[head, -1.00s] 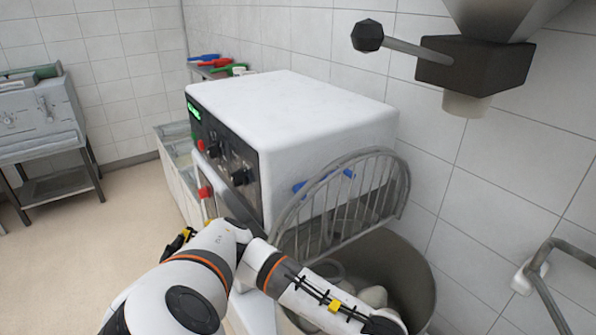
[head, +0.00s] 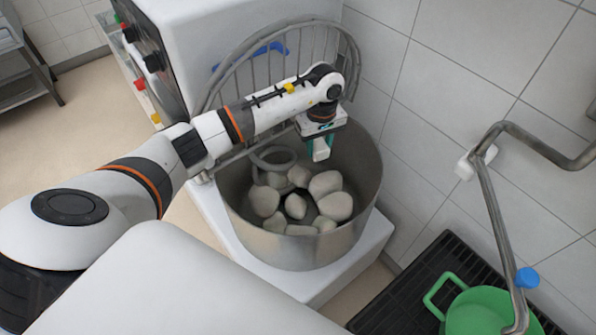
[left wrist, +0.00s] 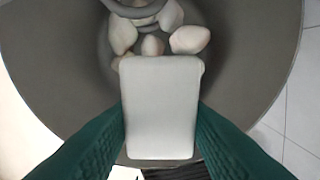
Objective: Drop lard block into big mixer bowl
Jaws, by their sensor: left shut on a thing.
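The big mixer bowl (head: 298,249) is a round metal bowl below the mixer head, with several pale dough lumps (head: 334,205) and a coiled hook (head: 272,158) in it. My left gripper (head: 320,150) reaches in over the bowl's far part, pointing down. In the left wrist view its green fingers (left wrist: 160,125) are shut on a pale lard block (left wrist: 160,100), one on each side. The block is above the bowl's inside (left wrist: 60,60), apart from the lumps as far as I can tell. My right gripper is not in view.
The wire bowl guard (head: 285,65) is raised behind my left forearm. A bent metal pipe (head: 497,215) with a blue tip stands at the right. A green pot (head: 480,312) sits on a black grate (head: 400,300) at the lower right.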

